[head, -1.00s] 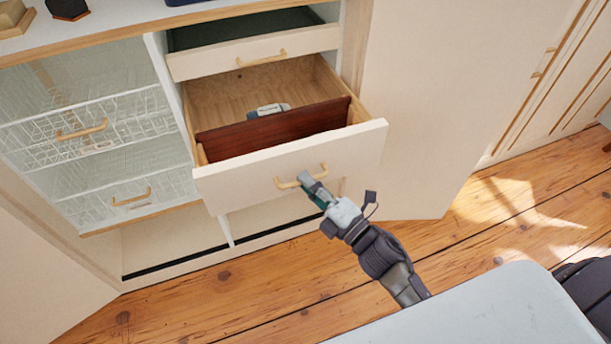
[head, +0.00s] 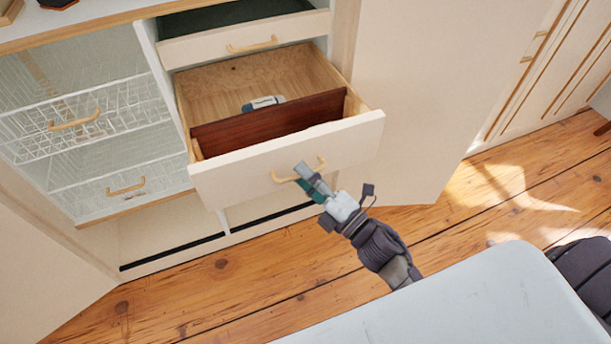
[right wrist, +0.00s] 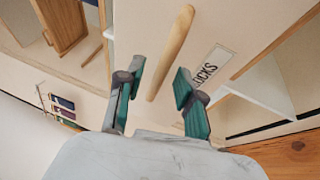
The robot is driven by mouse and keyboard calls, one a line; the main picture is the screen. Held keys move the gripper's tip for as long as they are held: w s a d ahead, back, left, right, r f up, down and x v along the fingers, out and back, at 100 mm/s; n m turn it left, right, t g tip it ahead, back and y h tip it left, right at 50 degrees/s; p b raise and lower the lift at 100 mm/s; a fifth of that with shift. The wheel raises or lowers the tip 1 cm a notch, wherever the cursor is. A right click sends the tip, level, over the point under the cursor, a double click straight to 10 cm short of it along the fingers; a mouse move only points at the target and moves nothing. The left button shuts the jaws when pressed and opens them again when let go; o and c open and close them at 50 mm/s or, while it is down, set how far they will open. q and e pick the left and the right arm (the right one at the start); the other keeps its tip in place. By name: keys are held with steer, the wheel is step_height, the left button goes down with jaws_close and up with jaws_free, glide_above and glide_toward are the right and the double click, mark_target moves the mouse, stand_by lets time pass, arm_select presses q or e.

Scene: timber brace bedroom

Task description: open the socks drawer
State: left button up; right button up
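The socks drawer (head: 350,142) is pulled well out of the cabinet. Its dark red-brown divider (head: 270,122) stands across the inside, with a small grey-white item (head: 262,103) behind it. Its wooden bar handle (head: 318,164) also shows in the right wrist view (right wrist: 172,50). A label reading "...OCKS" (right wrist: 212,66) is beside the handle, partly covered by a finger. My right gripper (right wrist: 160,82) is open, with one finger on each side of the handle and gaps between; in the head view it is at the drawer front (head: 309,181). My left gripper is out of view.
A shallower drawer (head: 245,38) above is partly out. Wire baskets (head: 90,125) with handles fill the left bay. An open cabinet door (head: 425,100) stands to the right. Wooden floor (head: 230,290) is bare in front.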

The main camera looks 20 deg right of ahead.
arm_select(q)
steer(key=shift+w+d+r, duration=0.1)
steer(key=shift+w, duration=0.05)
arm_select(e)
steer(key=shift+s, duration=0.1)
steer(key=v, duration=1.2)
steer(key=s+d+f+m+g+h, duration=0.15)
steer(key=f+m+g+h, duration=0.3)
steer(key=f+m, duration=0.7)
steer(key=s+d+f+m+g+h, duration=0.15)
steer(key=f+m+g+h, duration=0.35)
steer(key=f, duration=1.1)
steer(key=s+a+f+m+g+y, duration=0.1)
steer(key=s+a+f+m+g, duration=0.2)
steer(key=s+f+m+g, duration=0.5)
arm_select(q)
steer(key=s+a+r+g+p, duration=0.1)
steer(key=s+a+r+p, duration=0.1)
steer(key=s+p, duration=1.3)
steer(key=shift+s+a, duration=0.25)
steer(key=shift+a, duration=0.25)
arm_select(e)
steer(key=s+d+n, duration=0.2)
steer(key=s+n, duration=0.1)
steer(key=s, duration=1.3)
steer(key=shift+s+d+r, duration=0.15)
steer(key=shift+s+d, duration=0.15)
steer(key=shift+d, duration=0.1)
